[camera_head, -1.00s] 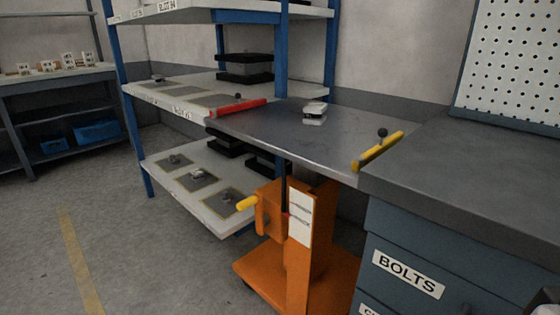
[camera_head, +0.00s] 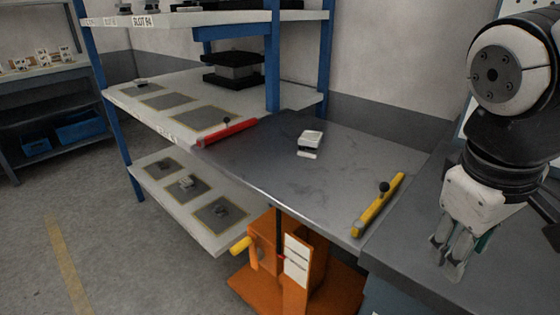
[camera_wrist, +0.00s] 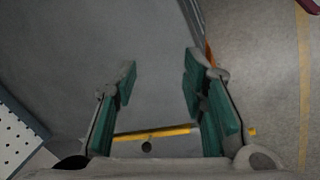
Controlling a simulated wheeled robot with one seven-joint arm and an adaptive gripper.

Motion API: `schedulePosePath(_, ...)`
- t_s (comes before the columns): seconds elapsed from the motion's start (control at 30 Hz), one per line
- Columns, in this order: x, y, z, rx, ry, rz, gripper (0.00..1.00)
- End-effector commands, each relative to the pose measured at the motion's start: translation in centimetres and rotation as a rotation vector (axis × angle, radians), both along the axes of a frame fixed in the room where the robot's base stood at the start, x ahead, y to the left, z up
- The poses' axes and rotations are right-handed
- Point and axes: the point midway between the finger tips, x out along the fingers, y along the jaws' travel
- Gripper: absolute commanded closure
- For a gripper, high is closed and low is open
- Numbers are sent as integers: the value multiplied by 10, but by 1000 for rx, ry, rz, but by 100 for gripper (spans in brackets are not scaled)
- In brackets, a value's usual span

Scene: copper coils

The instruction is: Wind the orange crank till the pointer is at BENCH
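The orange lift cart (camera_head: 262,245) stands between the shelf and the bench. Its crank has a yellow handle (camera_head: 241,245) sticking out to the left. A white scale plate (camera_head: 296,262) is on the cart's post, with a small red pointer (camera_head: 281,257) at its left edge. The labels are too small to read. My gripper (camera_head: 452,262) hangs at the right, above the grey bench and away from the crank. In the wrist view my gripper (camera_wrist: 160,85) has its green-padded fingers apart, with nothing between them.
The cart's grey top (camera_head: 265,170) carries a small white-and-grey block (camera_head: 311,142), a red bar (camera_head: 228,132) on the shelf side and a yellow bar (camera_head: 379,205) on the bench side. The shelving (camera_head: 200,225) stands left. Floor (camera_head: 120,255) is clear at front left.

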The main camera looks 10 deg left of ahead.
Motion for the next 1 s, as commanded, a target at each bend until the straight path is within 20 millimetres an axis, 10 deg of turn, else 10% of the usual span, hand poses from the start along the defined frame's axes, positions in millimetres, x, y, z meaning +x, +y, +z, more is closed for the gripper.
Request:
schedulePosePath(0.5, 130, 167, -23, -431, 156, 878, 62)
schedulePosePath(1.0, 120, 374, -156, -830, 257, 1654, 62)
